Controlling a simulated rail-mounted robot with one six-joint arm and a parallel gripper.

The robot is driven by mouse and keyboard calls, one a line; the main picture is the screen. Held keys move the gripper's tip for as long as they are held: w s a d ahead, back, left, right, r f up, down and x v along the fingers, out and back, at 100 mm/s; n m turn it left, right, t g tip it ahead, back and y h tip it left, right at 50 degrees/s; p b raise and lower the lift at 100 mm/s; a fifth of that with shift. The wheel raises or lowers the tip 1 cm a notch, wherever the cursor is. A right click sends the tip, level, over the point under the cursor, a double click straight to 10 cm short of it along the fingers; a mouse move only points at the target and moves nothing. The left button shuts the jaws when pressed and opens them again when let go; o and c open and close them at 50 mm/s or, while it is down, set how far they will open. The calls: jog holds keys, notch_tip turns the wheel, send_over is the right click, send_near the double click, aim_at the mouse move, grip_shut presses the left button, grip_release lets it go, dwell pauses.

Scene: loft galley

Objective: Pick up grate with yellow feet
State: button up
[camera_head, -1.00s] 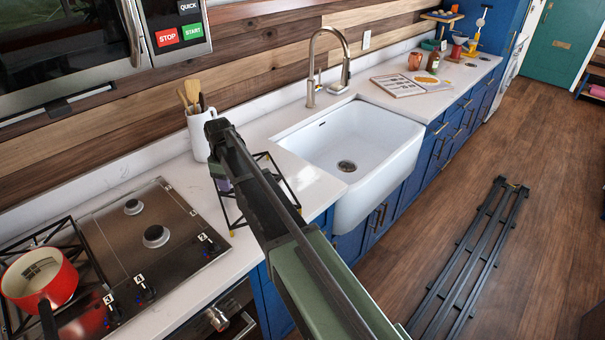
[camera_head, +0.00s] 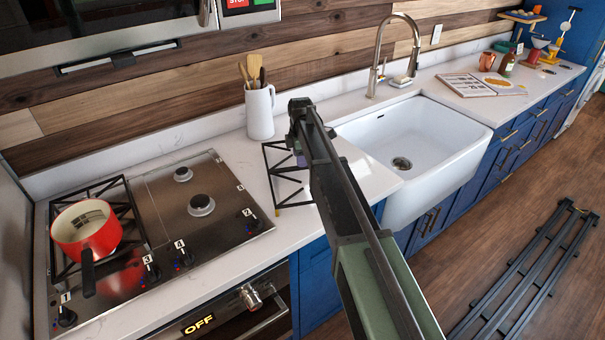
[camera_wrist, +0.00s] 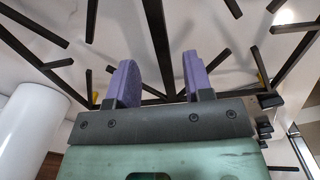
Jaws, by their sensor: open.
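The black grate (camera_head: 271,177) with yellow feet lies on the white counter between the stove and the sink. My gripper (camera_head: 299,155) is over the grate, and my arm hides the grate's right part in the head view. In the wrist view my gripper (camera_wrist: 160,82) is open, with its two purple fingers apart and a grate bar seen between them. Whether the fingers touch the bar I cannot tell.
A white pitcher (camera_head: 260,115) with utensils stands just behind the grate. The stove (camera_head: 160,240), left, carries a red pan (camera_head: 85,230) on another black grate (camera_head: 127,212). The white sink (camera_head: 400,140) is to the right. A book (camera_head: 480,85) lies beyond it.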

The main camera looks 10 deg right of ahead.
aim_at(302, 169)
jog(key=f+b, duration=0.4)
jog(key=f, duration=0.1)
jog(key=shift+s+d+f, duration=0.1)
jog(key=shift+d+f, duration=0.05)
jog(key=shift+d, duration=0.1)
jog(key=shift+r, duration=0.3)
jog(key=shift+c, duration=0.5)
grip_shut()
jog(key=shift+r, duration=0.1)
notch_tip(302, 169, up, 20)
jog(key=p, duration=2)
